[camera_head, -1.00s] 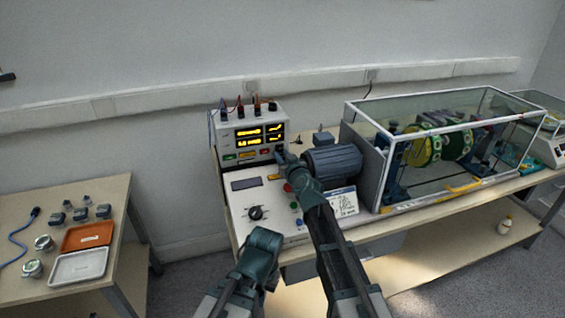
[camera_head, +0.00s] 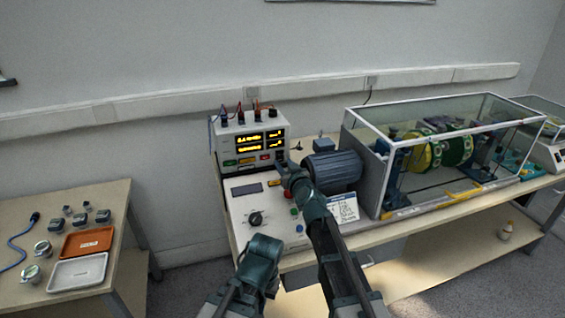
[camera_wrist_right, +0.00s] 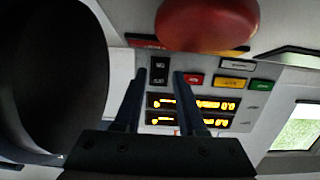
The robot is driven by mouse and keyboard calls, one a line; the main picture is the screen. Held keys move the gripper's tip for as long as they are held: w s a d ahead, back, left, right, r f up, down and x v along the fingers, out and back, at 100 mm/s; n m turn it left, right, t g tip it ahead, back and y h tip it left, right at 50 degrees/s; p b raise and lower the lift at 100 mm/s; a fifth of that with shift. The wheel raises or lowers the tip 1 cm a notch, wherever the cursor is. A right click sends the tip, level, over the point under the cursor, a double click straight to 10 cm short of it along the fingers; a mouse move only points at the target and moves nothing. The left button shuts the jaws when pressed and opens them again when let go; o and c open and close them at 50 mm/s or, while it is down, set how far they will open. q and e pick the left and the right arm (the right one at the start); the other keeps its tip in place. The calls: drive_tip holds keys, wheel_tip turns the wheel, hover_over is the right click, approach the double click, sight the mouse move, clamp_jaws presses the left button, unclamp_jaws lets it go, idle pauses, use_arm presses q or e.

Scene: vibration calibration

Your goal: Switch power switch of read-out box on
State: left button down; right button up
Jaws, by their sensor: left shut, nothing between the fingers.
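The white read-out box (camera_head: 224,147) stands at the back left of the bench, with two lit yellow displays. In the right wrist view its black power switch (camera_wrist_right: 158,70) shows beside red, yellow and green labels. My right gripper (camera_head: 289,164) is at the box's lower right front corner in the head view. In the wrist view its fingers (camera_wrist_right: 159,74) are apart and empty, with the switch seen between their tips; contact cannot be told. My left gripper (camera_head: 236,290) is low at the front of the bench, shut and empty; its fingertips are hard to make out.
A control panel with a black knob (camera_head: 255,218) lies before the box. A large red button (camera_wrist_right: 208,22) is close in the wrist view. A blue motor (camera_head: 337,170) and glass enclosure (camera_head: 410,212) stand to the right. A side table (camera_head: 20,205) is left.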

use_arm(q)
drive_tip(key=shift+r+p, duration=0.7)
drive_tip(key=shift+r, duration=0.1)
use_arm(e)
drive_tip(key=v, duration=1.1)
drive_tip(key=shift+s, duration=0.35)
drive_tip(key=shift+d, duration=0.15)
